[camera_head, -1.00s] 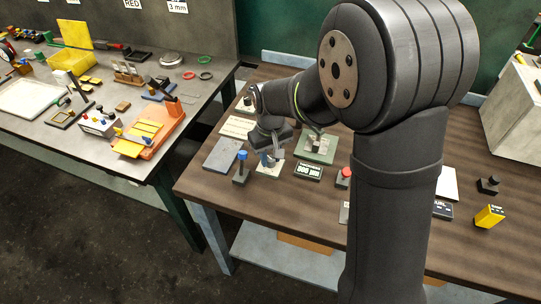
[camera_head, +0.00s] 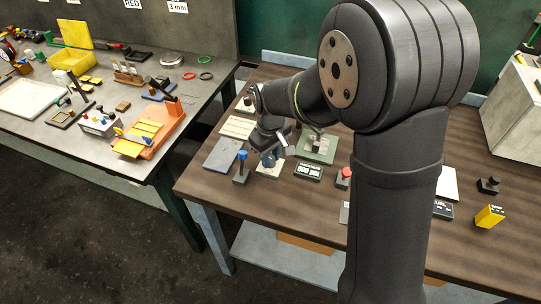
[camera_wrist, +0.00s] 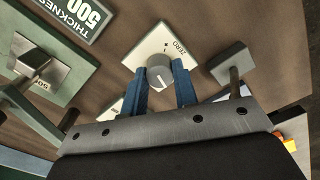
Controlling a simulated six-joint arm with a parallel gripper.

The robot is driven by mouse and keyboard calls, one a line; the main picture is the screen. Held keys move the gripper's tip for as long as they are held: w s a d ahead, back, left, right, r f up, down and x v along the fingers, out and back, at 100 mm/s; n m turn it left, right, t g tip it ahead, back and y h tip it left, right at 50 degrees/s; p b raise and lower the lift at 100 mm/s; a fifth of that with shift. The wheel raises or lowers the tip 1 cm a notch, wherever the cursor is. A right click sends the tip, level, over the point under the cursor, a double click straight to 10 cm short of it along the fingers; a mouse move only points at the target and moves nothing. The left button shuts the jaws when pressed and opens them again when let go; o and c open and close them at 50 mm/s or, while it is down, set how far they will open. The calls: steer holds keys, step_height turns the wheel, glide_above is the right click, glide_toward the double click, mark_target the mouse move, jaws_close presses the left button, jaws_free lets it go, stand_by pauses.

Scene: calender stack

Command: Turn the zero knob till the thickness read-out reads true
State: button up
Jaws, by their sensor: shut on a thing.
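The zero knob (camera_wrist: 160,73) is a grey round knob with a white pointer line, on a white plate (camera_wrist: 172,38) marked ZERO. The blue fingers of my gripper (camera_wrist: 162,85) are on both sides of the knob and shut on it. The thickness read-out (camera_wrist: 82,15) is upside down in the wrist view; its digits look like 005, though its edge is cut off. In the head view the read-out (camera_head: 308,171) is right of my gripper (camera_head: 268,160), its digits too small to read surely. My gripper largely hides the knob there.
A grey plate (camera_head: 222,154) lies at left. Bare wood lies in front.

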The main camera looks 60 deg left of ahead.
steer(key=o, duration=1)
step_height(320, 180, up, 18)
steer(key=shift+f, duration=0.25)
steer(key=shift+f, duration=0.1)
step_height(320, 180, down, 17)
steer(key=shift+f, duration=0.15)
stand_by(0.5)
